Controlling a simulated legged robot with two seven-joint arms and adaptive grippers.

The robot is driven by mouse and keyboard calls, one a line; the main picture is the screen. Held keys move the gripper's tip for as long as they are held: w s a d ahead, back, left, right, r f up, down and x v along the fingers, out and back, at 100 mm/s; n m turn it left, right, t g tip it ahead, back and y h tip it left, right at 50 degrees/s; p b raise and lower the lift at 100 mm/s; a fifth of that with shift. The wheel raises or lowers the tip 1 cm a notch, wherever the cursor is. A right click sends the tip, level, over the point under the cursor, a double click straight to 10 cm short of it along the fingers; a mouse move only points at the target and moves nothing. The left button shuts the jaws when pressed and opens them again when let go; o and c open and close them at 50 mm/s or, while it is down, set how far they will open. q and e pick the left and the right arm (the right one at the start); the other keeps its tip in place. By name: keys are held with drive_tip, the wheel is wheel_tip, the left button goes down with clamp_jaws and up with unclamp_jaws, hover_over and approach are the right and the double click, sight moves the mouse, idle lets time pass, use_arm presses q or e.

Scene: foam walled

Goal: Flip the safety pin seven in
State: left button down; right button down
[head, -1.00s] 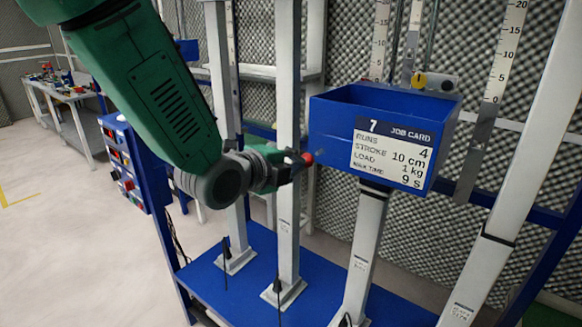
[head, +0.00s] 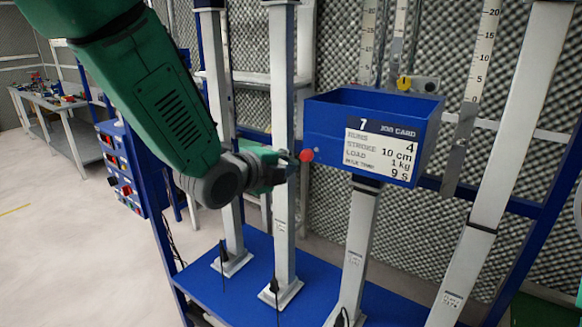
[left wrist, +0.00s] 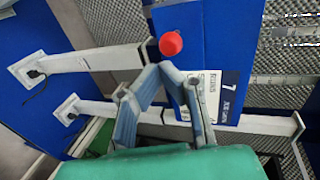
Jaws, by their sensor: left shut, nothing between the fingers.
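The safety pin of unit seven shows as a round red knob (head: 306,155) at the left side of the blue box (head: 326,124). The box front carries a card (head: 382,150) marked 7, job card. My left gripper (head: 291,166) is just left of the knob, shut and empty. In the left wrist view the red knob (left wrist: 171,44) stands just beyond the closed fingertips (left wrist: 161,68). I cannot tell whether they touch it. The pin's shaft is hidden. My right gripper is not in view.
The box sits on a grey post (head: 359,245) rising from a blue base (head: 255,277). Vertical scales (head: 481,65) hang at the back before foam walls. The floor at left is open.

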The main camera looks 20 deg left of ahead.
use_arm(q)
drive_tip(key=b+v, duration=0.1)
drive_tip(key=v, duration=0.8)
drive_tip(key=shift+a, duration=0.4)
drive_tip(key=shift+s, duration=0.1)
drive_tip(key=s+a+f+n+g+y+b, duration=0.1)
drive_tip(key=s+f+n+g, duration=0.2)
drive_tip(key=f, duration=0.6)
drive_tip(key=s+a+f+n+g+y+b, duration=0.1)
drive_tip(key=s+a+f+n, duration=0.2)
drive_tip(key=f, duration=0.7)
drive_tip(key=s+f+n+g+y+b, duration=0.1)
drive_tip(key=s+f+n+g, duration=0.15)
drive_tip(key=f+n, duration=0.45)
drive_tip(key=s+a+f+n+g+y+b, duration=0.1)
drive_tip(key=s+a+f+n+g, duration=0.1)
drive_tip(key=s+f, duration=0.9)
drive_tip(key=s+a+f+n+g+y+b, duration=0.1)
drive_tip(key=s+a+f+n+g+b, duration=0.1)
drive_tip(key=s+f+n, duration=0.4)
drive_tip(key=s+a+f+g, duration=0.1)
drive_tip(key=s+f+g, duration=0.1)
drive_tip(key=s+f, duration=0.3)
drive_tip(key=shift+s+g, duration=0.35)
drive_tip(key=shift+s, duration=0.15)
